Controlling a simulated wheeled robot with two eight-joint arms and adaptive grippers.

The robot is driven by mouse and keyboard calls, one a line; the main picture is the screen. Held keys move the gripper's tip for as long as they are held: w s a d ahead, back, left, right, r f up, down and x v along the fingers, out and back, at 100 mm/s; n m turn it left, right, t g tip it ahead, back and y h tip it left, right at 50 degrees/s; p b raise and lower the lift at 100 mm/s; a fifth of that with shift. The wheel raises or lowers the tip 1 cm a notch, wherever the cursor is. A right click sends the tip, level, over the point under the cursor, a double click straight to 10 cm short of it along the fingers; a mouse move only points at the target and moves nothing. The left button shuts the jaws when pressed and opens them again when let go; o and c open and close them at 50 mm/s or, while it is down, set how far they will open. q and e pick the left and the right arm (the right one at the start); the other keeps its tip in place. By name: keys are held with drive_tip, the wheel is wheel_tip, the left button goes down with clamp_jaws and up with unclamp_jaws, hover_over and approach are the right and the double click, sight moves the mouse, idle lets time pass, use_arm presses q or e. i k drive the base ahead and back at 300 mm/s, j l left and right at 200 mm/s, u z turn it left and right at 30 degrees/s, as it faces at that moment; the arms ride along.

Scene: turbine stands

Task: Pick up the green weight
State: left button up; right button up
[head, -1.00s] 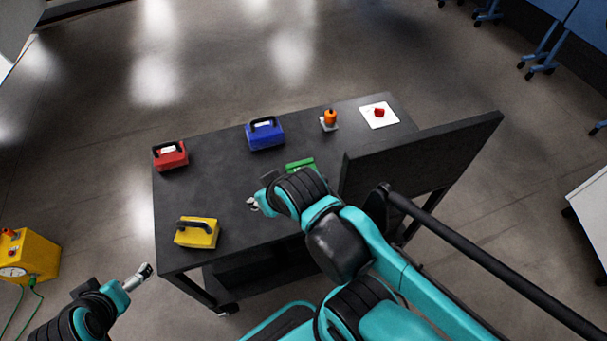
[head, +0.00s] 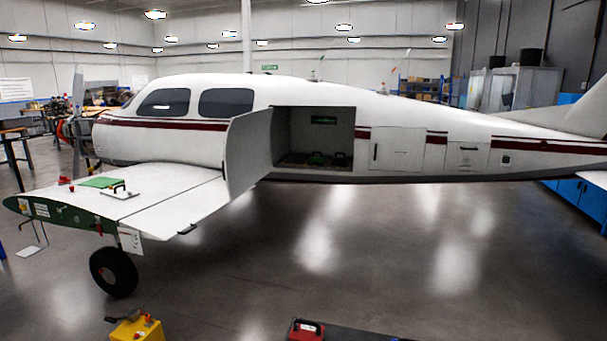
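The green weight on the black table is not in the head view now. Only the far edge of the table (head: 362,334) shows at the bottom, with the red weight (head: 306,330) and its dark handle at its left end. Small green and dark items (head: 317,158) sit in the open hold of an aircraft; they are too small to identify. Neither of my grippers is in view.
A white aircraft (head: 290,92) stands across the room with its side door (head: 248,150) open. Its wing (head: 170,188) carries a green mat (head: 100,182). A yellow box (head: 138,329) is at the bottom left. The floor between is clear.

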sight(314, 159)
drive_tip(key=j+u, duration=0.3)
drive_tip(key=u, duration=0.15)
drive_tip(key=j+u, duration=0.3)
drive_tip(key=u, duration=0.2)
drive_tip(key=j+u, duration=0.3)
drive_tip(key=u, duration=0.15)
drive_tip(key=i+j+u, duration=0.1)
drive_tip(key=j+u, duration=0.15)
drive_tip(key=u, duration=0.25)
drive_tip(key=i+j+u, duration=0.2)
drive_tip(key=i, duration=0.15)
drive_tip(key=i+j+u, duration=0.2)
drive_tip(key=i, duration=0.15)
drive_tip(key=i+l+z, duration=0.1)
drive_tip(key=i+z, duration=0.2)
drive_tip(key=z, duration=0.15)
drive_tip(key=i+z, duration=0.3)
drive_tip(key=z, duration=0.15)
drive_tip(key=i+j+z, duration=0.2)
drive_tip(key=z, duration=0.25)
drive_tip(key=i+l+z, duration=0.25)
drive_tip(key=z, duration=0.2)
drive_tip(key=i+z, duration=1.1)
drive_tip(key=i, duration=0.85)
drive_tip(key=i+z, duration=0.15)
drive_tip(key=i, duration=0.8)
drive_tip(key=i+z, duration=0.15)
drive_tip(key=i, duration=0.95)
drive_tip(key=i+j+z, duration=0.2)
drive_tip(key=i, duration=0.85)
